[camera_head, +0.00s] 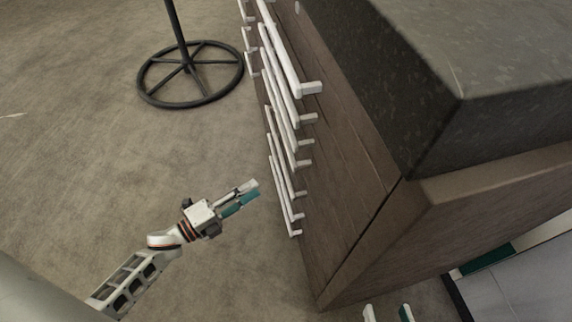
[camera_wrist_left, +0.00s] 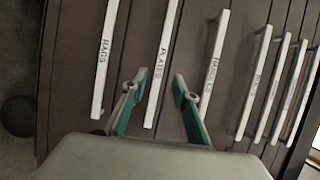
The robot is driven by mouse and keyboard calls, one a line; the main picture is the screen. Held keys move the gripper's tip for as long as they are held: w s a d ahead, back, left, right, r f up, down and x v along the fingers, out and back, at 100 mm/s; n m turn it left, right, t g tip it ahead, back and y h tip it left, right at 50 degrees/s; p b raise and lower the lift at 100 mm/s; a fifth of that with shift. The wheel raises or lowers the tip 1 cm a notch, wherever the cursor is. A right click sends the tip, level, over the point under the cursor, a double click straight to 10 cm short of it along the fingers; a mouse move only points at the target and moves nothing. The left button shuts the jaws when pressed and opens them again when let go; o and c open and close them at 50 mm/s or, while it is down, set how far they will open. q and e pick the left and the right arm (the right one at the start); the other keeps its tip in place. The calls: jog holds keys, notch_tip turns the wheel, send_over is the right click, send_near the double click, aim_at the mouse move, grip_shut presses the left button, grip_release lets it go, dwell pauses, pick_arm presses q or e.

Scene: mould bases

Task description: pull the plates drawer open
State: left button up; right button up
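In the left wrist view, the plates drawer's long white handle (camera_wrist_left: 163,62), lettered PLATES, runs down the dark brown front. My left gripper (camera_wrist_left: 160,76) is open, its two teal-lined fingers apart. In that view the handle passes between the fingertips; I cannot tell how deep it sits, and nothing is gripped. In the head view my left gripper (camera_head: 250,190) is left of the drawer fronts, a gap of floor showing between it and the white handles. The labels are not readable there. My right gripper (camera_head: 387,313) shows only as two separated fingertips at the bottom edge.
A RAGS handle (camera_wrist_left: 105,60) lies left of the plates one, and several more labelled handles lie to its right. The brown cabinet (camera_head: 350,190) carries a dark stone top (camera_head: 480,50). A black ring-shaped stand base (camera_head: 190,75) is on the floor, which is otherwise open.

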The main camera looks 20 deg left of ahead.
pick_arm(q)
jog(key=x, duration=0.8)
jog(key=shift+b, duration=0.35)
jog(key=shift+r, duration=0.1)
grip_shut()
